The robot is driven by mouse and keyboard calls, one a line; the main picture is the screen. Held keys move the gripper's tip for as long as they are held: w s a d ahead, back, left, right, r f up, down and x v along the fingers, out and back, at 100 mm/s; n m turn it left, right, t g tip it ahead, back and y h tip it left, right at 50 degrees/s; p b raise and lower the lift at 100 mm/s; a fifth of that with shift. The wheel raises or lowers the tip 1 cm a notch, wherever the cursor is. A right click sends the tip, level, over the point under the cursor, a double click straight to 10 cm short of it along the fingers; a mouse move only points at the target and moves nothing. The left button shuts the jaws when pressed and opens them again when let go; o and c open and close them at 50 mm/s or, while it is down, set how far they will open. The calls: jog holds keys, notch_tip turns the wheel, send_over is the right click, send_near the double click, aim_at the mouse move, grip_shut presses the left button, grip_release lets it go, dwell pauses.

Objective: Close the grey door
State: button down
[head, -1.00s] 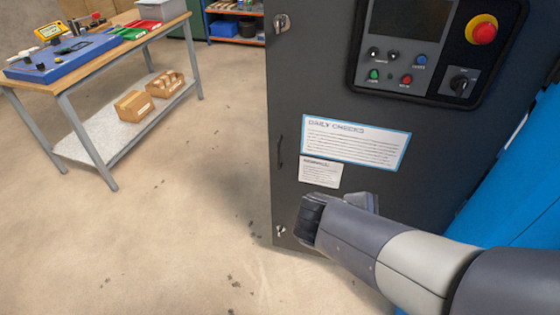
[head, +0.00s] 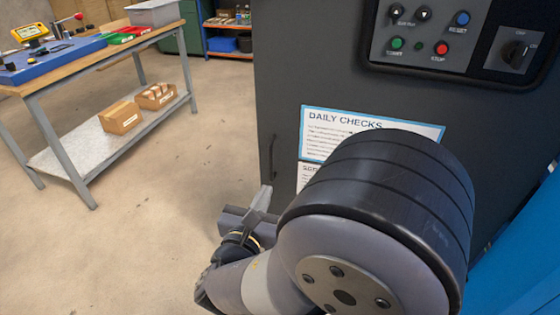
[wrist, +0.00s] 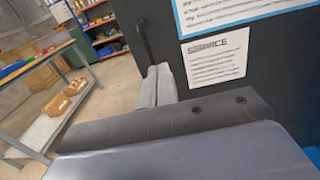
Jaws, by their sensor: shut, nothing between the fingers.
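The dark grey door (head: 300,60) fills the middle and right of the head view. It bears a control panel, a "Daily checks" sheet and a thin dark handle (head: 271,158) near its left edge. The handle also shows in the wrist view (wrist: 145,42), just beyond the fingertips. How far the door stands open I cannot tell. My gripper (head: 264,195) is shut and empty, low in front of the door's left edge, below the handle. In the wrist view its fingers (wrist: 158,82) lie together. Whether they touch the door is unclear. My arm hides the door's lower part.
A workbench (head: 100,62) with a blue case (head: 50,62) and trays stands at the left, small boxes (head: 122,117) on its lower shelf. A shelf unit (head: 228,22) stands at the back. The floor between bench and door is clear. A blue surface (head: 515,255) lies at the right.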

aim_at(285, 151)
jog(key=b+x, duration=0.1)
jog(key=x, duration=1.1)
jog(key=shift+d+f+b, duration=0.1)
jog(key=shift+f+b, duration=0.05)
jog(key=shift+b, duration=0.2)
jog(key=shift+w+d, duration=0.1)
jog(key=shift+w, duration=0.35)
